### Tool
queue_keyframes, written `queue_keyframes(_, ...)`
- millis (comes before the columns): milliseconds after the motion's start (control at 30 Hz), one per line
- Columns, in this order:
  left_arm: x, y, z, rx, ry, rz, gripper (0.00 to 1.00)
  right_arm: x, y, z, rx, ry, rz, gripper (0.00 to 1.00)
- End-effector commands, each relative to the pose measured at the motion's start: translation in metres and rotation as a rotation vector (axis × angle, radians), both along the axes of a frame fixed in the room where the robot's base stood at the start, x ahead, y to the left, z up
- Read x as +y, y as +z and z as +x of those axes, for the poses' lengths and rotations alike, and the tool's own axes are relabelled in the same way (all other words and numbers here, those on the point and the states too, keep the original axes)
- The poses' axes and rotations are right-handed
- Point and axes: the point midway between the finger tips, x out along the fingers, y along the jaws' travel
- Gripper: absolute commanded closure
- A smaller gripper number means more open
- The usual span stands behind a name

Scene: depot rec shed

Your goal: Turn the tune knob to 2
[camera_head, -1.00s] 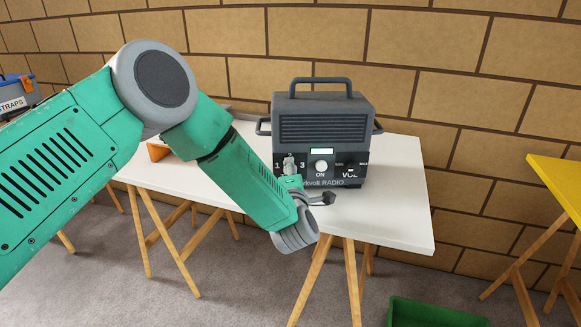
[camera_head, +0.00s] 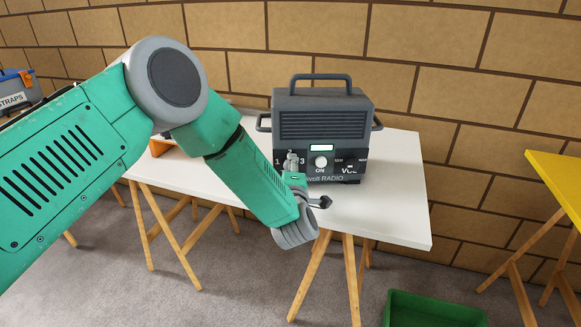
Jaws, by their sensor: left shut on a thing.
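The dark grey radio (camera_head: 322,105) stands upright on the white table. Its tune knob (camera_head: 291,158) is at the lower left of the front, between the printed 1 and 3. My left gripper (camera_head: 292,168) reaches up to the knob from the front and is shut on it. The wrist and gripper hide part of the knob, its pointer and the lower left of the panel, so I cannot tell the setting. My right gripper is not in view.
A white ON button (camera_head: 320,163) and a dark VOL knob (camera_head: 350,161) sit right of the tune knob. The white table (camera_head: 390,215) is clear at its right. An orange object (camera_head: 160,147) lies behind my arm. A green crate (camera_head: 435,310) stands on the floor.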

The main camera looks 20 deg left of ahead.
Motion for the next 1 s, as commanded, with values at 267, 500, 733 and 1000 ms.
queue_keyframes(267,-0.002,-0.005,-0.002,0.011,-0.006,-0.003,0.5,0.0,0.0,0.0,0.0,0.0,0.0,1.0)
queue_keyframes(500,-0.002,-0.002,-0.004,0.005,-0.003,-0.002,0.5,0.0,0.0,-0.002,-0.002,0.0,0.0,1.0)
queue_keyframes(733,-0.014,-0.003,-0.035,0.008,-0.006,-0.002,0.5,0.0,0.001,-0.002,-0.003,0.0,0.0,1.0)
queue_keyframes(1000,-0.033,-0.004,-0.088,0.01,-0.006,-0.001,0.5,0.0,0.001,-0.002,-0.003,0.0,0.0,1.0)
